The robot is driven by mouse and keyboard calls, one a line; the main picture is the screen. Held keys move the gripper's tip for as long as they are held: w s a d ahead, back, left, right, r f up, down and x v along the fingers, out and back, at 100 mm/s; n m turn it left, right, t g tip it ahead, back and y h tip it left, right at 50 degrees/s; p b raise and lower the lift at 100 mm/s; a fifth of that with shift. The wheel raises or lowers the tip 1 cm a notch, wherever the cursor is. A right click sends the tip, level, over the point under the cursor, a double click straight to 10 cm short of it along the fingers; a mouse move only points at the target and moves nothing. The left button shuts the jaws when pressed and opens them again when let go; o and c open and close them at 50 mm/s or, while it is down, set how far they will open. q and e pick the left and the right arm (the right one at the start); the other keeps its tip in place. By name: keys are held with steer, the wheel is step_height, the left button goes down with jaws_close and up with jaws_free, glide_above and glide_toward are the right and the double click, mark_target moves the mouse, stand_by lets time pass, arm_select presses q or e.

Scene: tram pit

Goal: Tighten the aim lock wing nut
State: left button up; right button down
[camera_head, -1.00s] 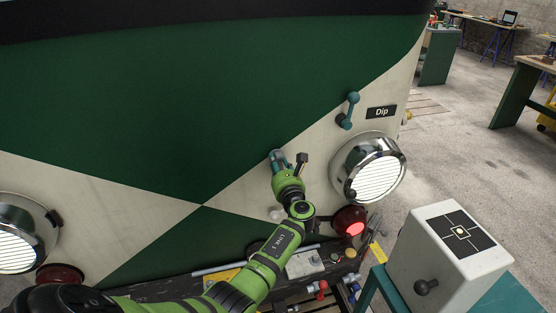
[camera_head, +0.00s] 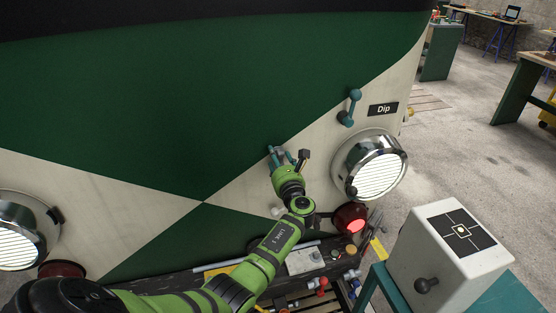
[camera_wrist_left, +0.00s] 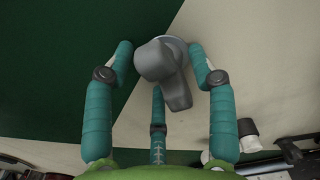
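A grey two-lobed part (camera_wrist_left: 163,62), which looks like the wing nut, sits on the tram front where green meets cream in the left wrist view. One lobe points down and right. My left gripper (camera_head: 286,153) is at the tram front, left of the right headlamp (camera_head: 372,166). Its teal fingers are spread in the left wrist view (camera_wrist_left: 158,72), one on each side of the grey part and one below. Gaps show beside it; whether the lower finger touches it I cannot tell. In the head view the fingers hide most of the part. My right gripper is out of view.
A teal lever (camera_head: 349,108) stands beside the Dip label (camera_head: 383,109), above the headlamp. A red lamp (camera_head: 350,218) is below it. A white box (camera_head: 450,250) with a target plate stands on a teal stand at lower right. Tools lie below the tram front.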

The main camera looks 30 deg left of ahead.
arm_select(q)
steer(key=v, duration=1.2)
steer(key=shift+f, duration=0.1)
